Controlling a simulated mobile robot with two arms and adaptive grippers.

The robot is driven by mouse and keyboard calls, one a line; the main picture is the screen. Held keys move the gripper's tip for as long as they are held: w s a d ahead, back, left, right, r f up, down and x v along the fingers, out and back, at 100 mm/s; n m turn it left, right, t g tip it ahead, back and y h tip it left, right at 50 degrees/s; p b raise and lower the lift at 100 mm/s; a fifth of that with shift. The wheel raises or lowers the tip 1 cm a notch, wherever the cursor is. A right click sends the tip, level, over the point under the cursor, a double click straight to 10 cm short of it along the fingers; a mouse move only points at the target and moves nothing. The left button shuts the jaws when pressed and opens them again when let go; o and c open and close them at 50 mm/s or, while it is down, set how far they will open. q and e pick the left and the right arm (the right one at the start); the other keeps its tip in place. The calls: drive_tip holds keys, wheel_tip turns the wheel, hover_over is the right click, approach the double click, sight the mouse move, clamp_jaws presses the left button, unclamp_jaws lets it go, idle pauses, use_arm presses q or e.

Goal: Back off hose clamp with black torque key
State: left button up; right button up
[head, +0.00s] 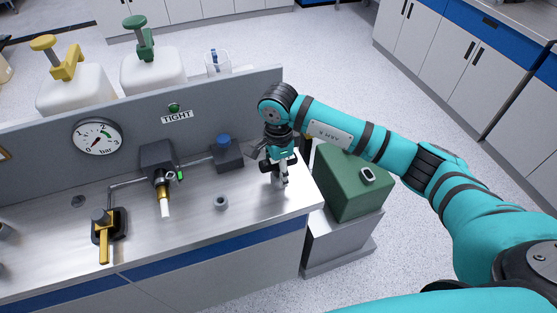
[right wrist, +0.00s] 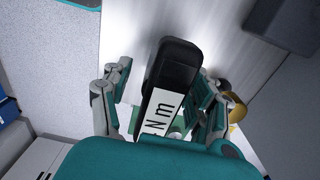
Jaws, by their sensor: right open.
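My right gripper (head: 283,181) is over the right end of the steel bench, pointing down. In the right wrist view its fingers (right wrist: 160,112) stand apart on both sides of a black key with a white "N m" label (right wrist: 160,110). Whether the fingers touch the key cannot be told. In the head view the gripper largely hides the key. My left gripper is not in view.
A yellow-handled valve (head: 104,238) is further left. A "TIGHT" sign (head: 177,117) and gauge (head: 98,136) are on the back panel. A green box (head: 350,185) stands right of the bench.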

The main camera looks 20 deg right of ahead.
clamp_jaws()
idle(0.4)
wheel_tip(320, 180, up, 9)
drive_tip(key=b, duration=0.3)
drive_tip(key=shift+r, duration=0.5)
drive_tip(key=c, duration=0.8)
unclamp_jaws()
clamp_jaws()
